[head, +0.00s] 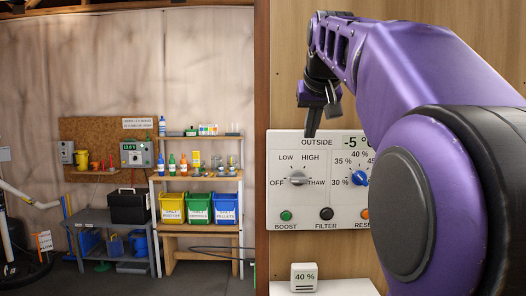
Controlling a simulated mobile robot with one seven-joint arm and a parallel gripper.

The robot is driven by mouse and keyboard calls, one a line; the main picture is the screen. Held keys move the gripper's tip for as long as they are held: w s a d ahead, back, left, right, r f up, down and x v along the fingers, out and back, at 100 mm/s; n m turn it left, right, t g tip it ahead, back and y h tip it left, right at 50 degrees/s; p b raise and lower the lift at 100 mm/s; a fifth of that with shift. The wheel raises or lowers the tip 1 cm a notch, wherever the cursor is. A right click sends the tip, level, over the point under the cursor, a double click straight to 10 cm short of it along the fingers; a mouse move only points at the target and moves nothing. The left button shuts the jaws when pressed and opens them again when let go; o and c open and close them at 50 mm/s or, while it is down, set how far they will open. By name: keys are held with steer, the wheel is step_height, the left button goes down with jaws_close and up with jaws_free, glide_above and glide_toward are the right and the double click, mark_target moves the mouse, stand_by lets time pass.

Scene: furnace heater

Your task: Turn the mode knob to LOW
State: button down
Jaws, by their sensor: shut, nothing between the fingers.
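The white control panel (276,205) is on the wooden wall at right, its right part hidden by my purple arm. The grey mode knob (299,177) is on the panel's left side, with OFF, LOW, HIGH and THAW printed around it. I cannot tell for sure which label its pointer faces. My gripper (312,133) is dark and points down, in front of the panel's upper edge, above and slightly right of the knob in the picture. It is shut, empty and looks apart from the knob.
Below are a green BOOST button (286,215), a black FILTER button (326,213) and an orange button (366,213). Shelves with bins (198,208) are far left.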

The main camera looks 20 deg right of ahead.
glide_above(303, 177)
steer(key=s, duration=0.3)
steer(key=f, duration=0.4)
steer(key=a+f, duration=0.1)
steer(key=f, duration=0.1)
steer(key=shift+s, duration=0.15)
steer(key=f, duration=0.3)
steer(key=shift+w+f, duration=0.15)
steer(key=shift+w, duration=0.15)
steer(key=shift+d+f, duration=0.1)
steer(key=shift+f, duration=0.55)
steer(key=shift+b, duration=0.3)
steer(key=shift+d, duration=0.15)
